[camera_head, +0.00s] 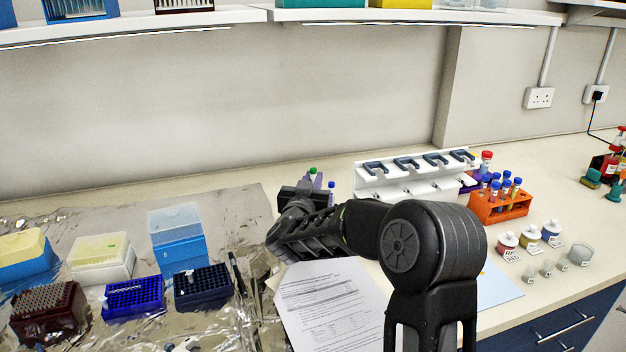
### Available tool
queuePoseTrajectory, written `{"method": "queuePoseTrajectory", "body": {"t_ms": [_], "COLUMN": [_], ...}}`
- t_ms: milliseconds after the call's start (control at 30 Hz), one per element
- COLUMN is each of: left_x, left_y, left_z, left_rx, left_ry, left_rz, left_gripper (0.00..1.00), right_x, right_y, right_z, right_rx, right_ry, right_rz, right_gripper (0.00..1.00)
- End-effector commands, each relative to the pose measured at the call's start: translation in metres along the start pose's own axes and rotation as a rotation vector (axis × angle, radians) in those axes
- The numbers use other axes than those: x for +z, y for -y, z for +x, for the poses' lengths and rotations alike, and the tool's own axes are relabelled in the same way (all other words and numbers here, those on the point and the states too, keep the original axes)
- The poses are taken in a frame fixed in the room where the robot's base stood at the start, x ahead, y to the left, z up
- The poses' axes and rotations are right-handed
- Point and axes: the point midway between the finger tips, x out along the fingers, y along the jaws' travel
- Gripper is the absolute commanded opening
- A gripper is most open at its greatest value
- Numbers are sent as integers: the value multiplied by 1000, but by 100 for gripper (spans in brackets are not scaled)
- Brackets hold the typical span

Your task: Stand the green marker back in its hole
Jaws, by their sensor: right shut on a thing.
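The green end of the green marker (312,170) shows just above my right gripper (311,183), near the back of the bench. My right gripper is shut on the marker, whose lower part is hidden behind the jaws. A purple piece (319,181) and a blue tip (331,185) show right beside the gripper, probably part of a pen holder and its pens. The hole itself is hidden by my gripper and arm, so I cannot tell whether the marker is in it. My left gripper is not in view.
A white pipette stand (395,184) and an orange tube rack (497,209) stand to the right. A printed sheet (325,300) lies in front. Tip boxes, including a blue one (178,254), stand on foil at left. The bench behind the gripper is clear.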

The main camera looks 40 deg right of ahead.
Motion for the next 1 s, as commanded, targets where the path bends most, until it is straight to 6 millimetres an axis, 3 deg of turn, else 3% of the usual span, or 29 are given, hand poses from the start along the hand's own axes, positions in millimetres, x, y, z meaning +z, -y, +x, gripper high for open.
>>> {"method": "queuePoseTrajectory", "body": {"t_ms": [467,1000], "left_x": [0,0], "left_y": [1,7], "left_z": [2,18], "left_rx": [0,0], "left_ry": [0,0], "left_rz": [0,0], "left_gripper": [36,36], "right_x": [3,25], "right_y": [0,0], "right_z": [0,0], "right_rx": [0,0], "right_ry": [0,-1], "right_rz": [0,-1], "right_gripper": [0,0]}}
